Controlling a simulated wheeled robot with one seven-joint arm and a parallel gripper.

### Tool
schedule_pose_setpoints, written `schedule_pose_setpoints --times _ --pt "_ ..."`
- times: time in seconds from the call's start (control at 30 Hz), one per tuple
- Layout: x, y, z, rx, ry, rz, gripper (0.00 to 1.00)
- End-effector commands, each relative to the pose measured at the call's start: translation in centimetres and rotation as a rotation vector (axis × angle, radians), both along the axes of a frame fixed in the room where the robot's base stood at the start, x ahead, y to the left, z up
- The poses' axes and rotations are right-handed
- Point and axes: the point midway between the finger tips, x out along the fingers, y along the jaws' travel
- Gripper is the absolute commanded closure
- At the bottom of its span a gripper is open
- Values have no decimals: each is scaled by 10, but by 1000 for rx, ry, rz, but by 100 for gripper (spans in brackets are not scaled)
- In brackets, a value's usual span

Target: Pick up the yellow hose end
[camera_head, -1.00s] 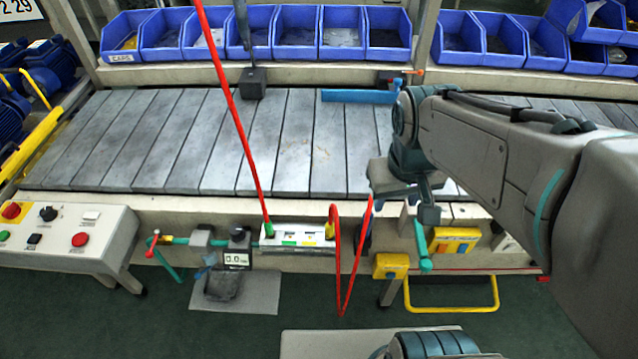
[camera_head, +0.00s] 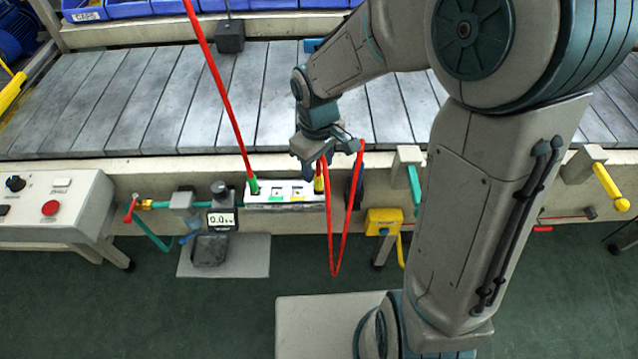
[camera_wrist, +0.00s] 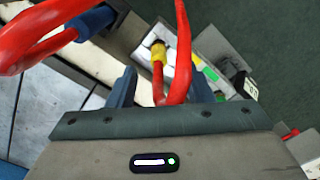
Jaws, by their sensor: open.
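The yellow hose end (camera_head: 319,184) stands in the right part of a white holder (camera_head: 288,196), partly hidden by my gripper in the head view. My gripper (camera_head: 324,172) is over that end of the holder. In the wrist view my gripper (camera_wrist: 163,90) is open, one blue finger on each side. The yellow hose end (camera_wrist: 158,54) shows just beyond the fingertips, in line with the gap. Its red hose (camera_wrist: 182,55) loops across the gap. I cannot tell whether the hose lies between the fingers or above them.
A green hose end (camera_head: 253,186) with a red hose (camera_head: 215,75) stands in the holder's left part. A scale (camera_head: 221,220) is left of it. A yellow box (camera_head: 384,221) and green handle (camera_head: 414,190) are to the right. The slatted conveyor (camera_head: 180,100) lies behind.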

Motion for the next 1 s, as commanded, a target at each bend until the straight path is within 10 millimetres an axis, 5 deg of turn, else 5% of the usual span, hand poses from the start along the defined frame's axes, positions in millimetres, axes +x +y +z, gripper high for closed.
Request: schedule_pose_setpoints --times 0.53,0.83,0.87,1.0 --pt "1 -1 -63 0 1 2 54" --pt "1 -1 -69 0 -1 1 54" --pt "1 -1 -69 0 -1 1 57" --pt "1 -1 -68 0 -1 1 96"
